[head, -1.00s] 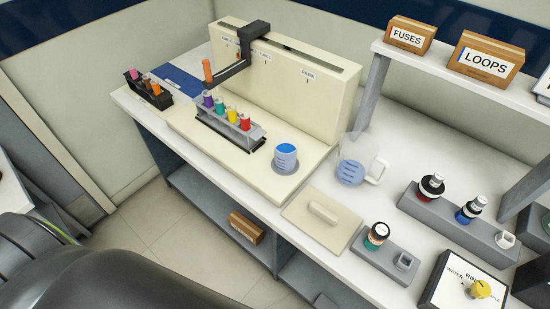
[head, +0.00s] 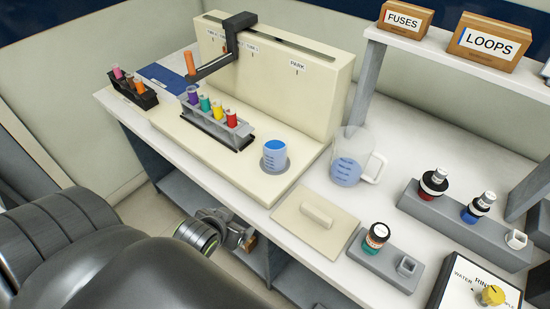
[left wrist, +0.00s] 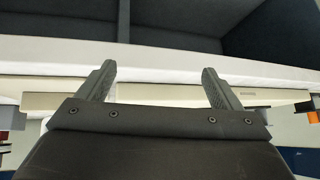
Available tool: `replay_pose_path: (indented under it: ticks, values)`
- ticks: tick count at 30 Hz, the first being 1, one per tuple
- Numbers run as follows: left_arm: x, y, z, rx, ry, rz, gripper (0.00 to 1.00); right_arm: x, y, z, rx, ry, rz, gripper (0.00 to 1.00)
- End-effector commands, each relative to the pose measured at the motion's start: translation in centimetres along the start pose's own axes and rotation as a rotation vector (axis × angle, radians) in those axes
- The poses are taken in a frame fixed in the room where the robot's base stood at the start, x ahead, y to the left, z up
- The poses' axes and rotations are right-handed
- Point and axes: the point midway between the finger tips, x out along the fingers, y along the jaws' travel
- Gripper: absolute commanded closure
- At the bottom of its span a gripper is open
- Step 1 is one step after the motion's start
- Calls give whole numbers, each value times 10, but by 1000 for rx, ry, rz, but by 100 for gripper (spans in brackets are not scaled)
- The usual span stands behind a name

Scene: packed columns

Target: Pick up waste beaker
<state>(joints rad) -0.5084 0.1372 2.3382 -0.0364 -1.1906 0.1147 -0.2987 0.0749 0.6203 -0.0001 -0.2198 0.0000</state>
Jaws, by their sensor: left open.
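A small beaker (head: 274,157) with blue contents stands upright in a round spot on the cream platform of the bench machine. A larger clear jug (head: 345,172) with a handle and blue liquid stands to its right on the white bench. No readable label shows which is the waste beaker. My left gripper (left wrist: 157,80) is open and empty, its two fingers apart in front of the bench edge. In the head view, the left gripper (head: 240,238) is low beside the bench front, below and left of the small beaker, not touching it. My right gripper is not in view.
A rack of coloured tubes (head: 214,122) stands left of the small beaker, below the machine's dark arm (head: 232,48). A cream lid plate (head: 312,215) lies in front. Bottles in grey holders (head: 385,262) stand to the right, with a shelf above.

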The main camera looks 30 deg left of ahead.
Motion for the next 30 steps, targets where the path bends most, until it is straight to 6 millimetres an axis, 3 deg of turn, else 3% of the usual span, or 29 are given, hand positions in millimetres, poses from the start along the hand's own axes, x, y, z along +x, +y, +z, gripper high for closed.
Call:
replay_pose_path:
  ticks: [1,3,6,12,30]
  values:
    - [-12,0,-29,-22,117,3,13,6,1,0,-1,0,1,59]
    - [-22,0,-60,-52,248,10,13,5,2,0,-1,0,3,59]
    - [-32,2,-90,-82,380,27,13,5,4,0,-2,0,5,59]
    - [-41,4,-119,-108,506,48,13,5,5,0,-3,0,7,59]
    - [47,6,-170,-109,511,49,13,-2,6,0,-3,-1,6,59]
